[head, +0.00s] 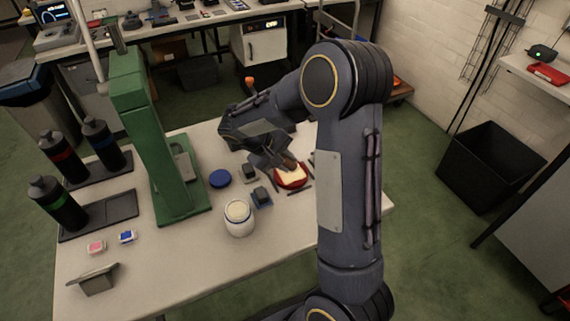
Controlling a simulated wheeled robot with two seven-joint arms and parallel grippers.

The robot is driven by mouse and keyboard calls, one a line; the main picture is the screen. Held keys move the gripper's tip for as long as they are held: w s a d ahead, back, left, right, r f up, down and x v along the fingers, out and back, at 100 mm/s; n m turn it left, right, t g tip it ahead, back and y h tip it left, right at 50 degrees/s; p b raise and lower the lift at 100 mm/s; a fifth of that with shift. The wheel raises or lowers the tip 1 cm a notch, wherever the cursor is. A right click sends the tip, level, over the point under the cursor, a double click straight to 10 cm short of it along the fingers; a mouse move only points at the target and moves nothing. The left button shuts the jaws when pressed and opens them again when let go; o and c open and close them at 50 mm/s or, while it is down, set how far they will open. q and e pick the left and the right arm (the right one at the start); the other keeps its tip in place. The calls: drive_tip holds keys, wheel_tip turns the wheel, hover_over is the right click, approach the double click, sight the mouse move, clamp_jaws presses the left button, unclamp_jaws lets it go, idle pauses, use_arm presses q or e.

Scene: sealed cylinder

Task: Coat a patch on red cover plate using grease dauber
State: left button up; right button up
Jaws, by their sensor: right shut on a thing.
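The red cover plate (279,184) lies on the white table, to the right of its middle, with a cream-coloured area showing on its top. My right gripper (281,160) is above the plate, reached over by the arm from the right. It is shut on a brownish thing, probably the grease dauber (290,164), whose lower end is at or just over the cream area. I cannot tell whether it touches. A white open jar (238,220) with cream-coloured contents stands nearer the front. My left gripper is not in view.
A blue disc (220,178) and small dark blocks (261,196) lie near the jar. A small grey stand (96,280) is at front left. The table's front middle is clear.

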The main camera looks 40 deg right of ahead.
wheel_tip(320, 180, up, 3)
drive_tip(key=shift+a+p, duration=0.15)
drive_tip(key=shift+p, duration=0.65)
drive_tip(key=shift+r+p, duration=0.5)
drive_tip(key=shift+r, duration=0.6)
drive_tip(key=shift+f, duration=0.1)
